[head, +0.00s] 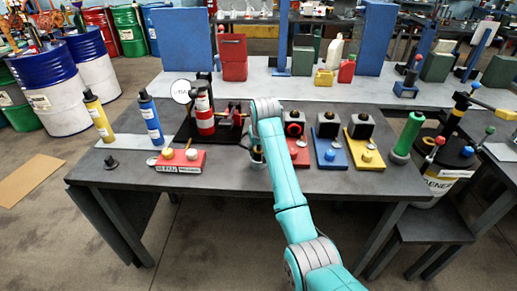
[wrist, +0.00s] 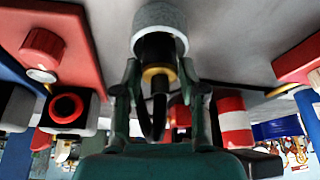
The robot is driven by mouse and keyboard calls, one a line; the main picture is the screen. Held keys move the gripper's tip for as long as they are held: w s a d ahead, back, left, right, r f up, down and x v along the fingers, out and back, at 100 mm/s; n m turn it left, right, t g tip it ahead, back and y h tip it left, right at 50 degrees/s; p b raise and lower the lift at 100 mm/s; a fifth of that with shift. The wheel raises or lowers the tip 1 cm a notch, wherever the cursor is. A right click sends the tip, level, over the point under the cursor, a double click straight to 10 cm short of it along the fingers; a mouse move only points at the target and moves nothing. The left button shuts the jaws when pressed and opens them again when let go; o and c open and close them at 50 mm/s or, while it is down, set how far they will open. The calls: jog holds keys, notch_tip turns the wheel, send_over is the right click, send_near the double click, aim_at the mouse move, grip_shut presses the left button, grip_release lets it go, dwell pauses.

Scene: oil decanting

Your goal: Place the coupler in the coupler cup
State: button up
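The coupler (wrist: 158,48) is a dark piece with a brass-coloured ring, in the middle of the wrist view. My gripper (wrist: 158,72) has a fingertip against each side of it, around the ring. The coupler's far end is at the mouth of the grey round coupler cup (wrist: 160,18) and seems to reach into it; how deep, I cannot tell. A dark curved strip hangs from the coupler toward my palm. In the head view the cup (head: 257,163) stands near the table's front edge, left of my arm, which hides most of my gripper and the coupler.
Close right of my arm are red (head: 299,153), blue (head: 329,151) and yellow (head: 365,153) plates with knobs and dark blocks. A red box (head: 180,160) and a red-and-white canister (head: 204,115) stand to the left. The table (head: 228,182) is bare near its front edge.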

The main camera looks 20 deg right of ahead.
jog(key=shift+o, duration=0.6)
jog(key=shift+r, duration=0.2)
jog(key=v, duration=1.2)
